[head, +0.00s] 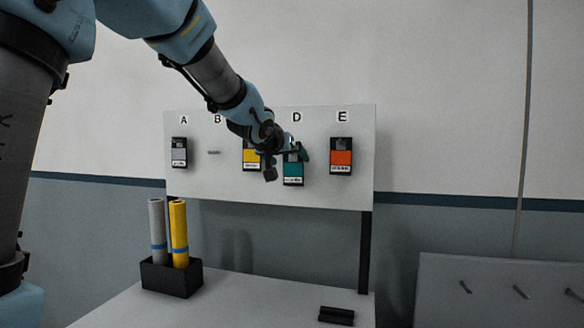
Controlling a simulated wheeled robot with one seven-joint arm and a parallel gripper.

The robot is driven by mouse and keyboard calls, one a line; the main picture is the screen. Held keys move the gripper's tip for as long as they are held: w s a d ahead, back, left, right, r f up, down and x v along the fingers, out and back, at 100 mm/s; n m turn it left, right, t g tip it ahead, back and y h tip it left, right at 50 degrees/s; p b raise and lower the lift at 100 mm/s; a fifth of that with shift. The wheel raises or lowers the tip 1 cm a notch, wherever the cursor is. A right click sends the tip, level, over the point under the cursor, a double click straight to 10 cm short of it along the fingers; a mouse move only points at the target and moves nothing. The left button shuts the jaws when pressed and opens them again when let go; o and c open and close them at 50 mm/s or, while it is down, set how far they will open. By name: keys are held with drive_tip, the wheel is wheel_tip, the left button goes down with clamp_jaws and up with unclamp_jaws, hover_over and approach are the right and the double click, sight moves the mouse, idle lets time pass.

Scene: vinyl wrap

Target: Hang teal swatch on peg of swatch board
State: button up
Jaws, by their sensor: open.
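The white swatch board (232,189) stands at the back of the table, with letters A, B, D and E showing; my arm hides the spot between B and D. The teal swatch (293,172) is upright against the board below D. Its upper part and any peg there are hidden by my gripper. My gripper (287,162) is open at the teal swatch's upper left, one finger on its left and one near its top right. I cannot tell whether they touch it. A bare peg (214,152) sticks out below B.
A grey swatch (179,153) hangs below A, a yellow swatch (250,158) left of the teal one, and an orange swatch (341,157) below E. A black box (171,280) holds upright rolls. A dark block (336,315) lies at the table's front right. A grey panel with pegs (490,270) stands right.

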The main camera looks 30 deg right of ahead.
drive_tip(key=v, duration=0.5)
drive_tip(key=shift+p, duration=0.35)
drive_tip(key=shift+a, duration=0.1)
drive_tip(key=w+a+f+n+g+y, duration=0.15)
drive_tip(key=a+f+n+y, duration=0.4)
drive_tip(key=a+f, duration=1.4)
drive_tip(key=s+a+f+g+y, duration=0.2)
drive_tip(key=s+a+f+g, duration=0.1)
drive_tip(key=s+a+f, duration=0.2)
drive_tip(key=s+a+f+n+g+y, duration=0.1)
drive_tip(key=s+a+f+g+y, duration=0.1)
drive_tip(key=s+a+f, duration=0.3)
drive_tip(key=s+a+g, duration=0.1)
drive_tip(key=s+a, duration=0.3)
drive_tip(key=a, duration=0.4)
drive_tip(key=shift+s+a+f, duration=0.25)
drive_tip(key=shift+s+a, duration=0.05)
drive_tip(key=shift+s, duration=0.05)
drive_tip(key=shift+w+g, duration=0.15)
drive_tip(key=shift+g, duration=0.1)
